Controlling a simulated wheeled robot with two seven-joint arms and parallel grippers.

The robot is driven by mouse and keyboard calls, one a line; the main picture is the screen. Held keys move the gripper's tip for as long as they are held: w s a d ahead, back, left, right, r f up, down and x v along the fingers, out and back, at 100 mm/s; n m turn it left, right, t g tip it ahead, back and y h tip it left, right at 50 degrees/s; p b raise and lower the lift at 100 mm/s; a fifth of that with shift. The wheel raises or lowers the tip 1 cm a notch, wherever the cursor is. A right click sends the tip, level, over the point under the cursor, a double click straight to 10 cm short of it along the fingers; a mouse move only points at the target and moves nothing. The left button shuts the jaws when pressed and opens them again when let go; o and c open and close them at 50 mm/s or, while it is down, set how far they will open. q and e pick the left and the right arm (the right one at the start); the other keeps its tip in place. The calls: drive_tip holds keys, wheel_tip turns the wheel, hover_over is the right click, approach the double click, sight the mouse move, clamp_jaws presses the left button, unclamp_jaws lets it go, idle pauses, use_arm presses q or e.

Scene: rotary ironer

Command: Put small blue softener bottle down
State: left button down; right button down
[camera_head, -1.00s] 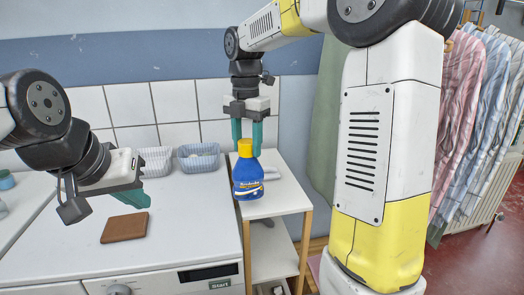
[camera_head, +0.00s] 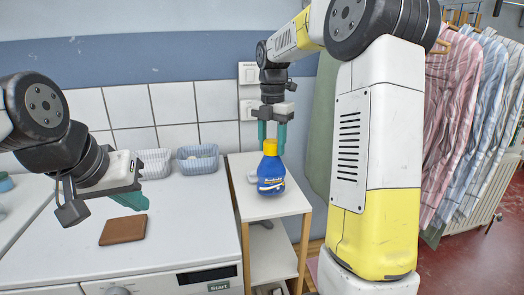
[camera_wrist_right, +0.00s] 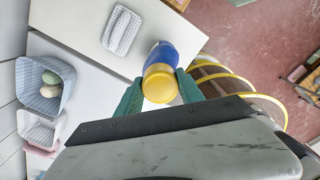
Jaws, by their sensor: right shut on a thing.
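The small blue softener bottle (camera_head: 271,179) has a yellow cap and hangs upright from my right gripper (camera_head: 271,141). The gripper's teal fingers are shut on the cap from both sides. The bottle is over the white top of a small shelf stand (camera_head: 243,194); I cannot tell whether its base touches the top. In the right wrist view the bottle (camera_wrist_right: 162,54) shows below the cap, near the stand top's edge, between the fingers (camera_wrist_right: 159,91). My left gripper (camera_head: 133,200) is above the white machine top; its finger gap cannot be made out.
A grey ribbed item (camera_wrist_right: 121,30) lies on the stand top, beside the bottle. A brown folded piece (camera_head: 123,229) lies on the white machine top (camera_head: 190,225). Two baskets (camera_head: 198,159) stand at the back by the tiles. Striped shirts (camera_head: 462,130) hang at the right.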

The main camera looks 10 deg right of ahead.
sight(271, 167)
drive_tip(key=shift+f, duration=1.15)
drive_tip(key=c, duration=0.7)
unclamp_jaws()
drive_tip(key=shift+c, duration=0.2)
